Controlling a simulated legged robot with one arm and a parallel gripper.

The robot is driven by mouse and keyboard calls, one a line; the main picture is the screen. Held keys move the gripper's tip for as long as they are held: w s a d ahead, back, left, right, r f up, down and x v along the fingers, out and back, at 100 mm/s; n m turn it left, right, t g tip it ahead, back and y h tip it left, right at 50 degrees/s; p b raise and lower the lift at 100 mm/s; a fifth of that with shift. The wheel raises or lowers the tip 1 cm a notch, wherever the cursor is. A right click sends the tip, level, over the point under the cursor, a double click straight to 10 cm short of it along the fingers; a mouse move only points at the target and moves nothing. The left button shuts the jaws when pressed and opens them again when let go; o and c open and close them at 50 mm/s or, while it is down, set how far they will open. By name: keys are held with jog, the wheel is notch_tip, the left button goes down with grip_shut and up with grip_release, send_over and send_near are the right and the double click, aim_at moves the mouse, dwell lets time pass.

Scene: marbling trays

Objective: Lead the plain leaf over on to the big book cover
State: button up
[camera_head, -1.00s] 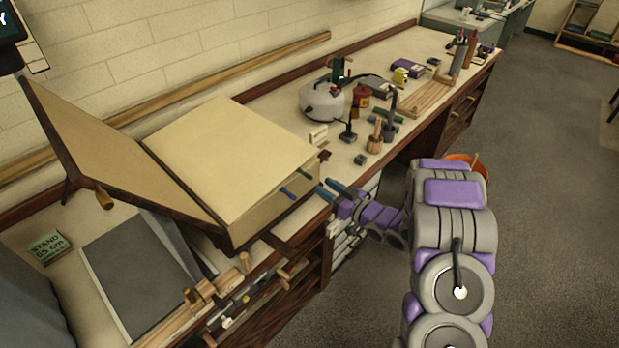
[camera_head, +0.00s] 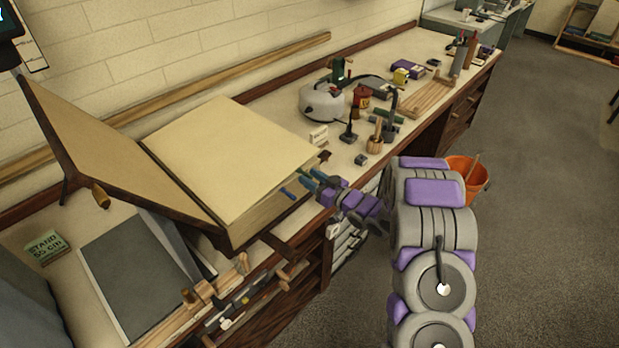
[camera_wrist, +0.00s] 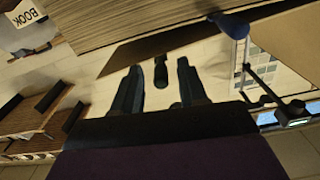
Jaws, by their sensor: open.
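The big book lies open on its stand on the bench. Its cover (camera_head: 115,150) leans open to the left, tan inner face showing. The plain cream leaf (camera_head: 230,158) lies flat on top of the page block (camera_head: 262,212). A blue tab (camera_head: 287,194) sticks out of the block's near right edge; a green tab (camera_head: 304,171) is partly behind my fingers. My gripper (camera_head: 312,180) is open at that edge, close to the tabs. In the wrist view, my fingers (camera_wrist: 160,82) are apart below the page edges (camera_wrist: 140,30), with a dark rounded tip (camera_wrist: 160,72) between them; contact cannot be told.
Wooden pegs and rods (camera_head: 230,295) lie along the bench front, beside a dark grey board (camera_head: 135,272). A white kettle-like pot (camera_head: 325,103), bottles and a brush pot (camera_head: 375,140) stand right of the book. An orange bucket (camera_head: 468,180) is on the floor.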

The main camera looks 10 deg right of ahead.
jog(key=shift+w+a, duration=0.3)
jog(key=shift+w, duration=0.15)
grip_shut()
dwell(0.3)
dwell(0.4)
